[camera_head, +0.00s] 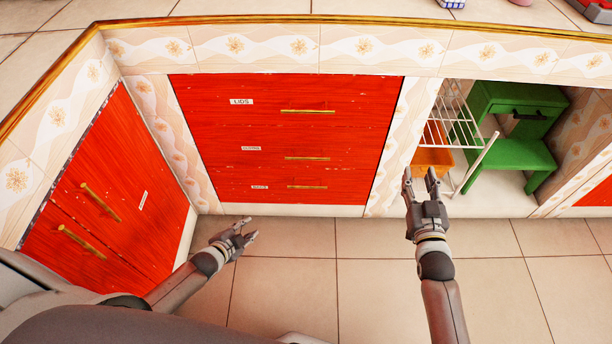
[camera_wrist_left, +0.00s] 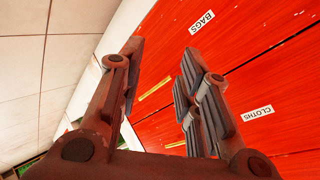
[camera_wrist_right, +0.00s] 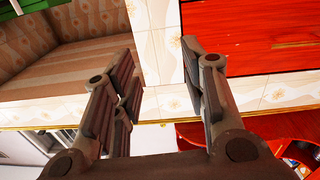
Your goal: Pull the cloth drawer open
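The cloth drawer is the middle drawer (camera_head: 220,160) of a red front with three drawers in the head view. It is shut, with a brass bar handle (camera_head: 307,158). Its label (camera_wrist_left: 256,112) reads CLOTHS in the left wrist view, where part of its handle (camera_wrist_left: 174,144) shows between the fingers. My left gripper (camera_head: 249,229) is open and empty, low in front of the drawers and below and left of the handle, apart from it. My right gripper (camera_head: 420,173) is open and empty, to the right of the drawers, before the open niche. It touches no handle.
The LIDS drawer (camera_head: 220,118) is above and the BAGS drawer (camera_head: 220,189) below, both shut. The niche at right holds a white wire rack (camera_head: 455,120), an orange bin (camera_head: 432,160) and a green stand (camera_head: 515,105). The tiled floor (camera_head: 330,270) is clear.

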